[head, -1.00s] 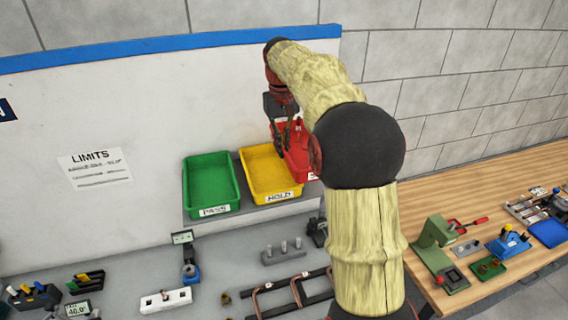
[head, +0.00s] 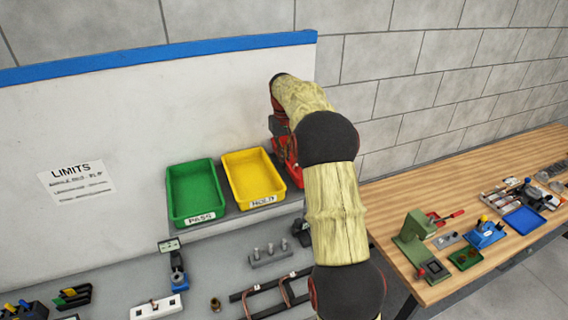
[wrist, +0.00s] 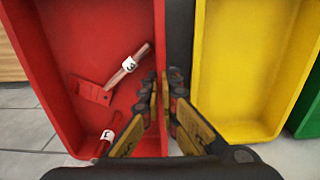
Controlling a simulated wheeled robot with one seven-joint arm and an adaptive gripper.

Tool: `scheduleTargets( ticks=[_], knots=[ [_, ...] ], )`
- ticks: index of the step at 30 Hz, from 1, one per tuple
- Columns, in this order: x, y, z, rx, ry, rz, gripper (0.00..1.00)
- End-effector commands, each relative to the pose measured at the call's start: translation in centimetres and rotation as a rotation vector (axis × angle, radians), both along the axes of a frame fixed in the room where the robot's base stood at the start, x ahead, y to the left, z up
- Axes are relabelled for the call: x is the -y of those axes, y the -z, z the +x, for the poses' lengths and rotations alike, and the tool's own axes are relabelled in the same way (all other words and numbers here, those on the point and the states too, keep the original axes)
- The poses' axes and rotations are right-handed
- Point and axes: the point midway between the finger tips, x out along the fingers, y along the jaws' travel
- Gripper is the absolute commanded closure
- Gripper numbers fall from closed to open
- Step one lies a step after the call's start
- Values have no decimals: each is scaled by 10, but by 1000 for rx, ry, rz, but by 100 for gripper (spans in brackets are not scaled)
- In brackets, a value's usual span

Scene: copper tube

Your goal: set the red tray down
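The red tray (wrist: 90,40) fills the left of the wrist view. In the head view the red tray (head: 292,172) shows only partly, right of the yellow HOLD tray (head: 253,178), mostly hidden by my arm. My gripper (wrist: 165,85) has its fingers on both sides of the red tray's right wall, closed on it. Inside the tray lie a copper tube piece with a white "3" label (wrist: 129,64), a red tag (wrist: 90,92) and a piece labelled "1" (wrist: 107,135). I cannot tell whether the tray's bottom touches the shelf.
The green PASS tray (head: 195,192) stands left of the yellow tray on the grey shelf (head: 232,222). A narrow dark gap separates red and yellow trays in the wrist view. The white board (head: 90,120) is behind. A wooden bench (head: 400,200) with tools stands right.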

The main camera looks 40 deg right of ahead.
Motion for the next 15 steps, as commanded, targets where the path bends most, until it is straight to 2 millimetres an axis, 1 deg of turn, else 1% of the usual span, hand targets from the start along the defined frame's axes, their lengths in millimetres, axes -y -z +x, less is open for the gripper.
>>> scheduleTargets(
  ticks=[3,5,15],
  knots=[
    [-1,16,-1,-2,-1,1,100],
    [-1,20,-1,0,-1,0,100],
    [-1,25,-1,0,-1,0,100]
  ],
)
